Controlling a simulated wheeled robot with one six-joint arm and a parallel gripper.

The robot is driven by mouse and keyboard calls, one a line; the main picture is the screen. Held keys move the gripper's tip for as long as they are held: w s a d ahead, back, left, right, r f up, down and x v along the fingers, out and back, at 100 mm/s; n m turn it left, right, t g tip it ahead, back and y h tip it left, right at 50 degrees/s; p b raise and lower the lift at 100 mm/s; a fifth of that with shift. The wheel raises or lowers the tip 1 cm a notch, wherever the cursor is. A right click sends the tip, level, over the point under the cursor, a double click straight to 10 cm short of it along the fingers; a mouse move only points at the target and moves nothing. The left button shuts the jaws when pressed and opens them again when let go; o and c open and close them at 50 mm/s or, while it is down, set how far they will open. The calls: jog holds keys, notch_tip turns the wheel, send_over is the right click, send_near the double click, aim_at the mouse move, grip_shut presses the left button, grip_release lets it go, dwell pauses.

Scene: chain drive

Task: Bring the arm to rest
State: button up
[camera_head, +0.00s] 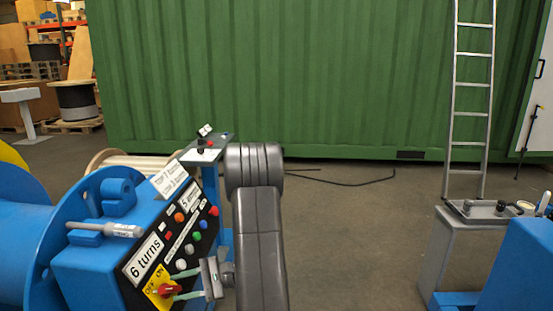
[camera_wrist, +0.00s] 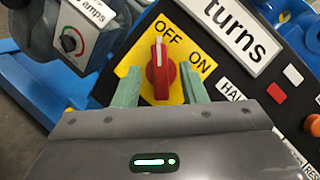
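My gripper (camera_head: 174,284) is at the lower left of the head view, in front of the blue control panel. In the wrist view my gripper (camera_wrist: 160,70) has its two green fingers apart, one on each side of the red switch knob (camera_wrist: 161,76). A narrow gap shows between the knob and each finger. The knob sits on a yellow OFF/ON plate (camera_wrist: 185,28), and its white mark points up in the wrist view, close to OFF. The knob also shows in the head view (camera_head: 168,291). My grey arm reaches up from the bottom centre.
The blue panel housing (camera_head: 85,270) with several coloured buttons stands close to my arm. A small blue stand (camera_head: 208,153) is just behind it. A grey pedestal (camera_head: 458,235) and a ladder (camera_head: 470,100) are at the right. The floor between is mostly clear, before a green container (camera_head: 330,75).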

jog(key=shift+x, duration=0.9)
